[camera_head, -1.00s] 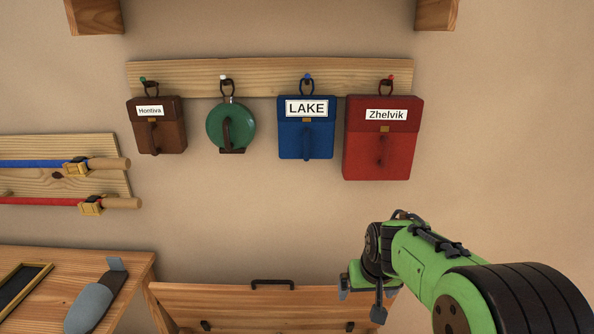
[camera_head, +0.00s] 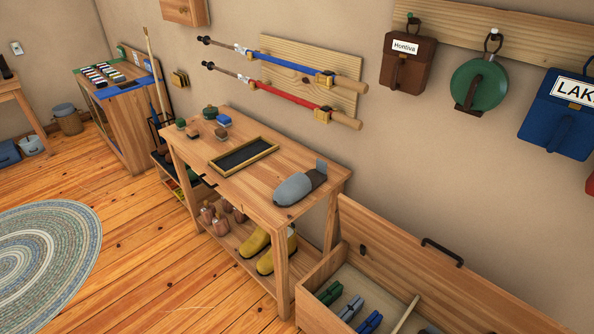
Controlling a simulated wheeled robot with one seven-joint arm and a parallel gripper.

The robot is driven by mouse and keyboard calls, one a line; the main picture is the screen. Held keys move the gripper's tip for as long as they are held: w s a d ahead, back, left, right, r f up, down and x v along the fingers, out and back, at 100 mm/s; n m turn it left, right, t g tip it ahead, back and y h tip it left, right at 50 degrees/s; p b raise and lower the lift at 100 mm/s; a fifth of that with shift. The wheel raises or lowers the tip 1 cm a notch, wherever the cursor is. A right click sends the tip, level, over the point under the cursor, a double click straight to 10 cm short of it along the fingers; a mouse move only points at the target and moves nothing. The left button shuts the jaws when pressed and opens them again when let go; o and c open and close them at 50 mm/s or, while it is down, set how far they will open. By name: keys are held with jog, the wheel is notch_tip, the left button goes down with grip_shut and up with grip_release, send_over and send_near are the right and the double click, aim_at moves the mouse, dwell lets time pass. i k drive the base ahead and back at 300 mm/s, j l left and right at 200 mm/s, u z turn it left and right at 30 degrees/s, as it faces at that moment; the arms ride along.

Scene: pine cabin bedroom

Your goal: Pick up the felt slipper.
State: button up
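A grey-blue felt slipper (camera_head: 294,188) lies on the near right end of the top of a wooden table (camera_head: 224,179). Its rounded toe points toward the lower left, and a raised flap stands at its far right end. Nothing covers it, and it stands apart from the tray on the same top. My gripper is outside the view now, so its state and its distance from the slipper do not show.
A dark tray with a yellow frame (camera_head: 244,155) lies left of the slipper. Yellow shoes (camera_head: 255,241) rest on the shelf below. An open wooden chest (camera_head: 327,262) stands close at the right. Bare floor (camera_head: 140,240) is free in front of the table.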

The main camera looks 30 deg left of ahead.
aim_at(298, 186)
jog(key=u, duration=1.4)
